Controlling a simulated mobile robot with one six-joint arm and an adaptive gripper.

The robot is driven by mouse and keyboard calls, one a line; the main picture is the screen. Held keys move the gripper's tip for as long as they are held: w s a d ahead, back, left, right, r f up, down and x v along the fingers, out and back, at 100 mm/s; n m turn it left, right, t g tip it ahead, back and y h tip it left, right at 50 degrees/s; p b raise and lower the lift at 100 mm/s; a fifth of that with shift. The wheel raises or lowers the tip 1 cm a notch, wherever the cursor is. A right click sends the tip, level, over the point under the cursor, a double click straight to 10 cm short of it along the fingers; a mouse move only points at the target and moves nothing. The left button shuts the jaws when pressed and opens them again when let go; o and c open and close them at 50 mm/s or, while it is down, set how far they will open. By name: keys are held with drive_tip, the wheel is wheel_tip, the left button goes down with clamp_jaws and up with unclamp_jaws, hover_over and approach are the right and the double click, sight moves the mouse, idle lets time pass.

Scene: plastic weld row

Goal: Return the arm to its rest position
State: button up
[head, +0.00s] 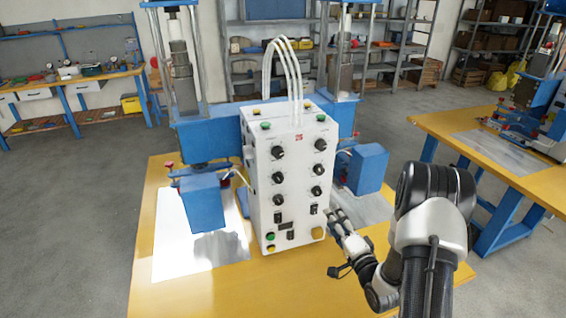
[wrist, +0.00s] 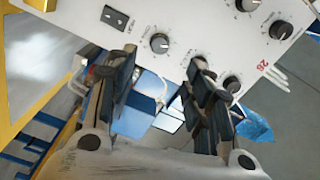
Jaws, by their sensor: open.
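My arm reaches in from the right of the head view, bent at a black and white joint. My gripper (head: 336,217) is by the lower right edge of the white control box (head: 290,222), pointing at it. In the wrist view my gripper (wrist: 158,72) has its two dark fingers apart with nothing between them. The box's panel with black knobs (wrist: 160,43) and a rocker switch (wrist: 115,18) lies beyond the fingertips. I cannot tell whether a finger touches the box.
The box stands on a yellow table (head: 160,295) with blue welding machinery (head: 205,200) behind and beside it. A metal plate (head: 195,262) lies to its left. A second yellow table (head: 450,125) stands at the right, with grey floor between. Shelves line the back.

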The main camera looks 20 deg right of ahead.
wheel_tip(320, 180, up, 6)
drive_tip(key=w+a+n+g, duration=0.2)
drive_tip(key=w+n+g, duration=0.1)
drive_tip(key=n, duration=0.1)
drive_tip(key=s+a+r+n+g+h, duration=0.3)
drive_tip(key=s+a+r+n+g, duration=0.15)
drive_tip(key=s+r, duration=0.3)
drive_tip(key=s+a+r+n+g, duration=0.1)
drive_tip(key=s+a, duration=0.3)
drive_tip(key=s, duration=0.5)
drive_tip(key=s+a+r+n+g+y, duration=0.1)
drive_tip(key=s+a+n+g, duration=0.2)
drive_tip(key=s, duration=0.6)
drive_tip(key=s+a+r+n+g+y, duration=0.1)
drive_tip(key=s+a+r+n+g, duration=0.1)
drive_tip(key=s+a, duration=0.4)
drive_tip(key=s+b, duration=0.1)
drive_tip(key=s, duration=0.3)
